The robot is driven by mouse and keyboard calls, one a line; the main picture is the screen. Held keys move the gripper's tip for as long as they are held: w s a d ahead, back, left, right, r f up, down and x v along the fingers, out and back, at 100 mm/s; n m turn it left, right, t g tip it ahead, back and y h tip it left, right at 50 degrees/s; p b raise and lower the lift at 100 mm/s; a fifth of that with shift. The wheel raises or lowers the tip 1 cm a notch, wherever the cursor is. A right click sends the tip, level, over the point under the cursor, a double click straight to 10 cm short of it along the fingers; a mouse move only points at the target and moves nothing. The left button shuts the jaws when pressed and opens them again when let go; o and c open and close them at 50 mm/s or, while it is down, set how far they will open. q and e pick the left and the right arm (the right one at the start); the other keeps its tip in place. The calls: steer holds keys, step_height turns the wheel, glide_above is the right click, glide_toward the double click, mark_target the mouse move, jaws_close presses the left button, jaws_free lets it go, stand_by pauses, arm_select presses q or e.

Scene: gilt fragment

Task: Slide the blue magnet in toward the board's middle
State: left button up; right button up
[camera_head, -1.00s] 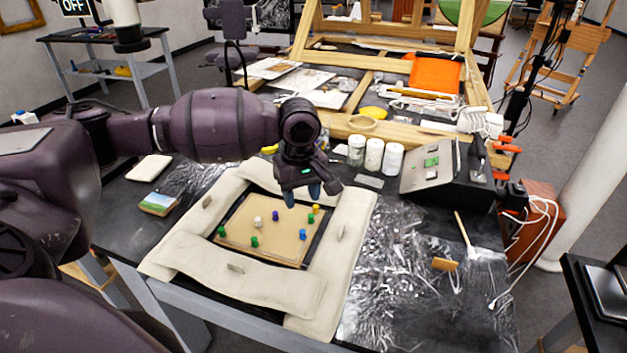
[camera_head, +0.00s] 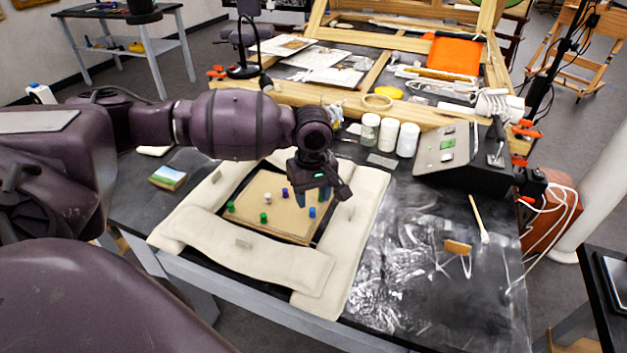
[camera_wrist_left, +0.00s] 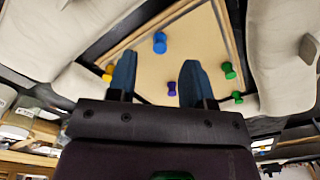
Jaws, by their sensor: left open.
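The blue magnet (camera_head: 312,212) stands near the right edge of the tan board (camera_head: 262,222). It shows in the left wrist view (camera_wrist_left: 160,43), just beyond the fingertips and roughly between their lines. My left gripper (camera_head: 313,199) is over the board's right part, pointing down, open and empty; its two blue fingers show apart in the left wrist view (camera_wrist_left: 160,58). I cannot tell the exact height of the fingertips above the board. My right gripper is not in view.
Green (camera_head: 264,217), white (camera_head: 267,198) and purple (camera_head: 285,191) magnets stand elsewhere on the board. A yellow magnet (camera_wrist_left: 107,73) shows beside one finger. Cream padded cushions (camera_head: 270,262) surround the board. White jars (camera_head: 408,140) stand behind; crumpled clear film (camera_head: 400,255) lies right.

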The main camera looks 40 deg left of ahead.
mark_target(313, 209)
arm_select(q)
steer(key=shift+f+b, duration=0.3)
steer(key=shift+f, duration=1.65)
steer(key=shift+c, duration=0.5)
jaws_close()
